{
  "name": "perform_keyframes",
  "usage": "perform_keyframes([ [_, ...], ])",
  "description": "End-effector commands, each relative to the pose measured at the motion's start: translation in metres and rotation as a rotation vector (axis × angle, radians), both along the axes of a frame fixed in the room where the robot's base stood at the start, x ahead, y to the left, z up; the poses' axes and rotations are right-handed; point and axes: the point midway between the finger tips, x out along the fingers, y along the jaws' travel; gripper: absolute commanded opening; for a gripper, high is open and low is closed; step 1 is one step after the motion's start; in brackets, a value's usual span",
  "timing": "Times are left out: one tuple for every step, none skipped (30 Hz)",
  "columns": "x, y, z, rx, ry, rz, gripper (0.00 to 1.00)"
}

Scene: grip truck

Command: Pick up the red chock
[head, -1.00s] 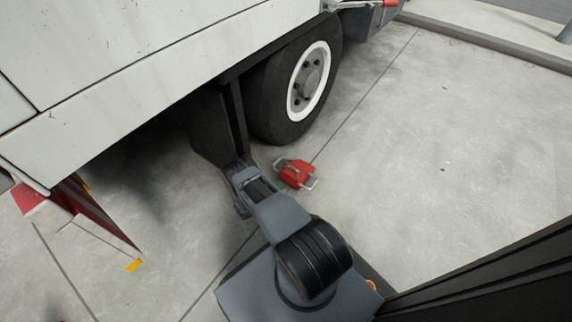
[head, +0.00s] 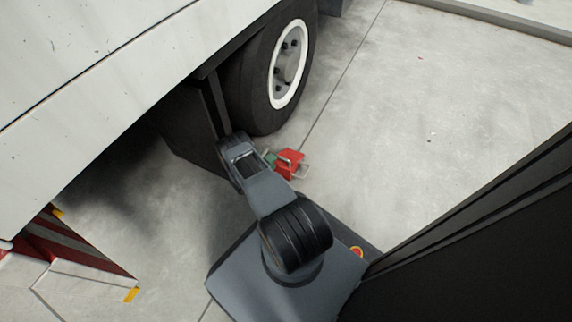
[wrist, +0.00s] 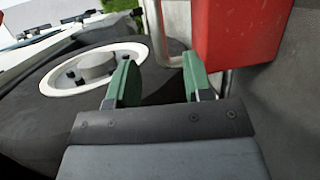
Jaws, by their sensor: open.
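The red chock (head: 291,161) lies on the concrete beside the truck's tyre in the head view, with a metal handle at its right side. In the wrist view the chock (wrist: 241,38) fills the upper right, close by. A pale metal handle (wrist: 174,28) stands at its left, ahead of the space between the fingers and nearer the right one. My gripper (wrist: 158,80) is open, its two green fingers apart with nothing held. In the head view my gripper (head: 268,158) is just left of the chock, partly hidden by my arm.
The truck wheel (head: 287,64) stands right behind the chock, and the white truck body (head: 110,60) overhangs at the left. A dark panel (head: 190,125) hangs beside my arm. A red-and-white striped barrier (head: 75,255) is at lower left. Open concrete lies to the right.

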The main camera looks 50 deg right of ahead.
Motion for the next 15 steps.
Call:
perform_keyframes([
  [0.000,-0.002,-0.001,0.000,-0.001,-0.001,0.47],
  [-0.001,-0.004,-0.002,0.000,-0.001,-0.001,0.47],
  [-0.001,-0.008,-0.004,0.000,-0.001,-0.001,0.47],
  [-0.002,-0.011,-0.005,0.000,-0.001,-0.001,0.47],
  [-0.003,-0.016,-0.006,0.000,-0.001,-0.002,0.47],
  [-0.004,-0.021,-0.008,0.000,-0.001,-0.002,0.47],
  [-0.004,-0.025,-0.009,0.000,-0.001,-0.001,0.47],
  [-0.005,-0.029,-0.010,0.000,0.000,-0.003,0.47],
  [-0.005,-0.034,-0.011,-0.001,-0.001,-0.001,0.47],
  [-0.005,-0.038,-0.011,-0.001,-0.002,0.000,0.47],
  [-0.005,-0.041,-0.011,-0.001,-0.002,-0.001,0.47],
  [-0.005,-0.044,-0.011,-0.001,-0.002,-0.001,0.47],
  [-0.005,-0.046,-0.011,-0.001,-0.002,0.000,0.47],
  [-0.005,-0.048,-0.011,-0.001,-0.001,0.001,0.47],
  [-0.005,-0.049,-0.011,-0.001,-0.001,0.002,0.47],
])
